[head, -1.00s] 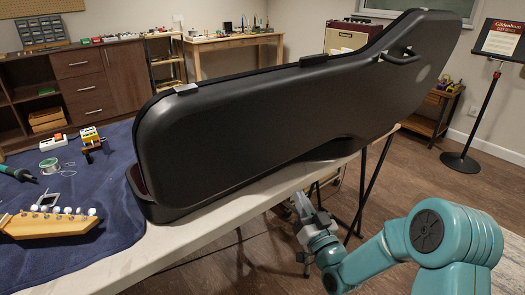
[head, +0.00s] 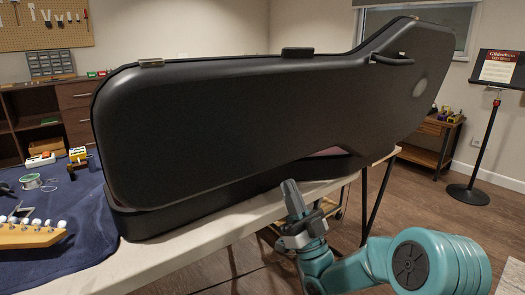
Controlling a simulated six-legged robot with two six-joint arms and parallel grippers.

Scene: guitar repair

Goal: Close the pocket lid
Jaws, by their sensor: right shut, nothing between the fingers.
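A large black guitar case (head: 230,125) stands on the table, its big lid raised and tilted, with its outer face toward me. The case's lower shell (head: 160,219) rests on the table top. The pocket and its lid are not visible; the raised case lid hides most of the inside. My right gripper (head: 291,190) is shut and empty, pointing up in front of the table's near edge, below the case lid. My left gripper is not in view.
The white table edge (head: 190,262) runs diagonally in front of me. A blue cloth (head: 85,262) with a guitar headstock (head: 30,235) and a solder spool (head: 31,181) lies at left. A music stand (head: 490,125) stands at far right. Floor at right is clear.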

